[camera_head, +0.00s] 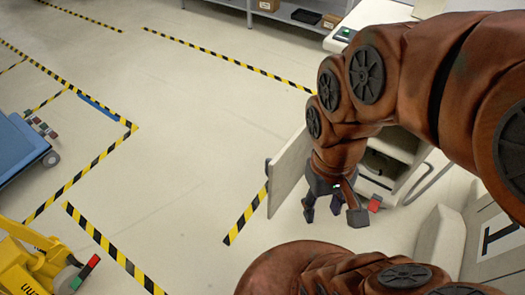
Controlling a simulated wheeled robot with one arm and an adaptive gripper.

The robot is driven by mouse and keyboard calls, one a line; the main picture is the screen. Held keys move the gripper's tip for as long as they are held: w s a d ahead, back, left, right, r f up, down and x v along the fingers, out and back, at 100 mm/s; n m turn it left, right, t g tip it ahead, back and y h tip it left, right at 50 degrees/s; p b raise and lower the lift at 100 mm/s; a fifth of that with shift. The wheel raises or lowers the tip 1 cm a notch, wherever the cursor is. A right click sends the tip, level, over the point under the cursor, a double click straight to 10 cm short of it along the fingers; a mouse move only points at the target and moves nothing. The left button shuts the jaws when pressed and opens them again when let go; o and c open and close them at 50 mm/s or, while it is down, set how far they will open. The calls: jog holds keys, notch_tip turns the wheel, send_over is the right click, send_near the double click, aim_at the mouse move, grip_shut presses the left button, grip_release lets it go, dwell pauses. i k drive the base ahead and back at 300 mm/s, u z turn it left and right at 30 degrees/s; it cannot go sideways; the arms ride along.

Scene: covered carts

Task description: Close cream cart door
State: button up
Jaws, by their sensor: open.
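The cream cart (402,147) stands right of centre, partly hidden behind my arm. Its door (287,172) stands open, swung out to the left of the cart, with a small dark part at its outer edge. My gripper (333,214) points down with its dark fingers spread and nothing between them. In the picture it is just right of the door, between the door and the cart opening. I cannot tell whether it touches the door. My arm hides the hinge side of the door.
Blue cart (22,150) and yellow machine (30,262) stand at the left. Shelves (290,14) line the back. A pale box-like unit (440,238) stands at lower right. Open floor (190,150) with yellow-black tape (245,215) lies left of the door.

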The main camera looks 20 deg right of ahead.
aim_at(288, 166)
jog(key=u, duration=1.35)
jog(key=i, duration=1.8)
jog(key=z, duration=3.4)
jog(key=k, duration=0.25)
jog(key=u, duration=2.05)
